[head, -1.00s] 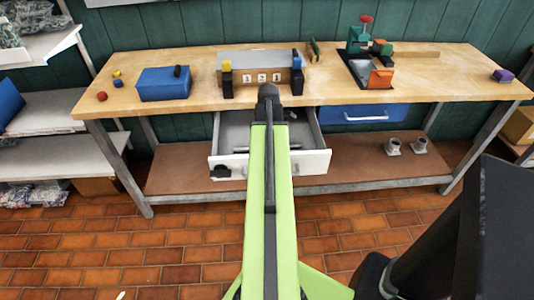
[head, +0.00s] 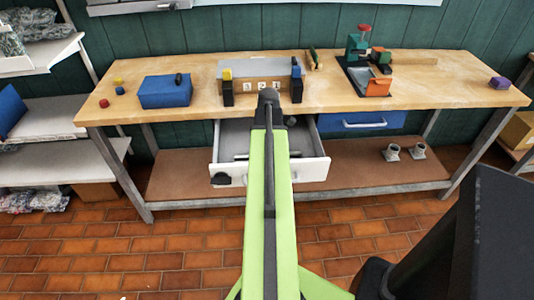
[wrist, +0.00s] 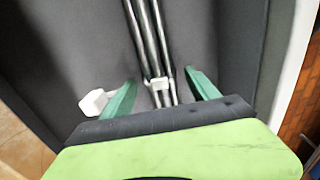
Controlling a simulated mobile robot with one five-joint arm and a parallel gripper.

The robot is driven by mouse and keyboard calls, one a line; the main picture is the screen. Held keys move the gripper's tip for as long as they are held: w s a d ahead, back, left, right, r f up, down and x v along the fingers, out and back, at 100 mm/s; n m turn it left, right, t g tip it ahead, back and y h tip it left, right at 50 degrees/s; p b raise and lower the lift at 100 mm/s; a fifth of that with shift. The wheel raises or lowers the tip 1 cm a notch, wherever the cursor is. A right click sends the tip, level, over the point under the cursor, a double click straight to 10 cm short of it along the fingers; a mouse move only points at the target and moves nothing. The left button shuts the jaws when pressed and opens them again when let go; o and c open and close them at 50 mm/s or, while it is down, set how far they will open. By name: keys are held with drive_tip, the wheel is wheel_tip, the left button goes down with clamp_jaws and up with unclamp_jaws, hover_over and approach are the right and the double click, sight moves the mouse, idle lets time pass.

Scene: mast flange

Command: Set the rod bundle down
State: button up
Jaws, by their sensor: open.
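The rod bundle (wrist: 149,42) is several thin grey rods with a small white band around them. In the wrist view it runs from the top edge down between my fingers, over a dark grey surface. My gripper (wrist: 160,76) is open, with one green finger on each side of the bundle and a visible gap to each. The bundle's lower end is hidden behind my gripper body. In the head view my arm covers the gripper and most of the bundle. The open drawer (head: 314,166) under the bench lies behind my arm's far end.
The workbench (head: 200,113) carries a blue box (head: 164,91), a block with numbered tags (head: 262,86) and a green vice (head: 357,45). A closed blue drawer (head: 361,120) is to the right. A small white piece (wrist: 95,102) lies beside my left finger.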

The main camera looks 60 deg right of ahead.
wheel_tip(320, 180, up, 11)
drive_tip(key=p, duration=0.9)
drive_tip(key=shift+f, duration=0.2)
drive_tip(key=shift+f, duration=0.1)
drive_tip(key=w+a+m, duration=0.3)
drive_tip(key=w+a, duration=1.5)
drive_tip(key=a, duration=0.5)
drive_tip(key=w+a+m, duration=0.2)
drive_tip(key=a, duration=1.2)
drive_tip(key=w+a+m, duration=0.2)
drive_tip(key=a, duration=1.1)
drive_tip(key=shift+w+a+r+p, duration=0.15)
drive_tip(key=shift+a+r+p, duration=0.15)
drive_tip(key=shift+a+p, duration=0.05)
